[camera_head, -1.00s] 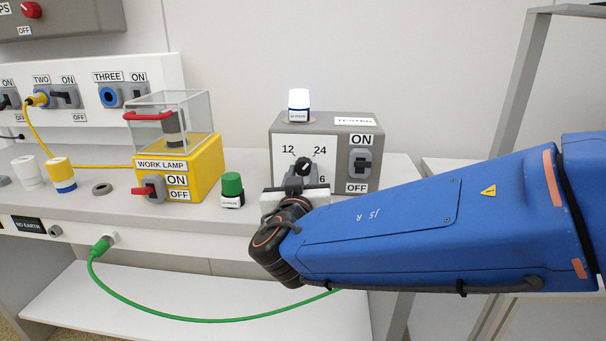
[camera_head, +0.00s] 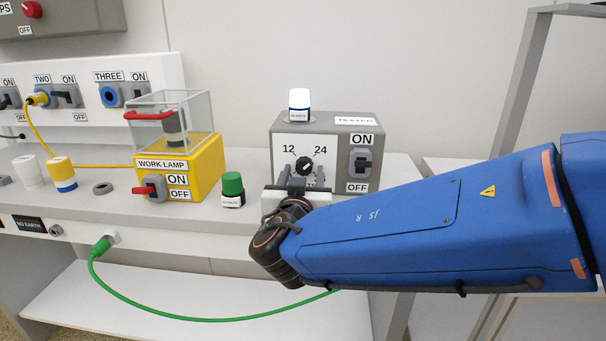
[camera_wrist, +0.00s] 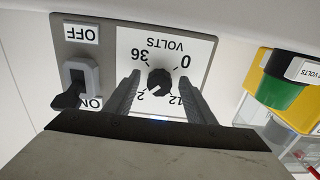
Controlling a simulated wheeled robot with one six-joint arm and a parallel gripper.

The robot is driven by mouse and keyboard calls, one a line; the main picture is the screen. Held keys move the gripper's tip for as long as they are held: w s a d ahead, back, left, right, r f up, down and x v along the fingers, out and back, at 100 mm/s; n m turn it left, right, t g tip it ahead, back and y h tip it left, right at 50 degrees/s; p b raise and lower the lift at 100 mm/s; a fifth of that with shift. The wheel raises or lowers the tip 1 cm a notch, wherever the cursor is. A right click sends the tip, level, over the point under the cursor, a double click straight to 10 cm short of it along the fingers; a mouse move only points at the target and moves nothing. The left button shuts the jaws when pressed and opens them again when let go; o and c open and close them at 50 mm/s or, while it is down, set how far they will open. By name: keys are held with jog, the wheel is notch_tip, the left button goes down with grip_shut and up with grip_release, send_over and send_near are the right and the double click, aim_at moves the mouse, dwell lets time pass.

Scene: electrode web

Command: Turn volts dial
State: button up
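The volts dial (camera_head: 304,166) is a round black knob on the white panel of a grey box, with 12 and 24 above it in the head view. It also shows in the wrist view (camera_wrist: 160,82), upside down, with VOLTS, 0, 36 and a partly hidden 12 around it. My gripper (camera_wrist: 158,80) is open, with one finger on each side of the knob and gaps between. In the head view my gripper (camera_head: 303,172) is just in front of the panel and hides its lower part. I cannot tell the knob's exact setting.
The grey box (camera_head: 325,129) has an ON/OFF switch (camera_head: 362,163) beside the dial and a lit white lamp (camera_head: 299,104) on top. A green cable (camera_head: 190,319) hangs below the bench.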

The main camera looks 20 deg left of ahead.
jog(key=shift+s, duration=0.1)
jog(key=v, duration=1.7)
jog(key=shift+s, duration=0.15)
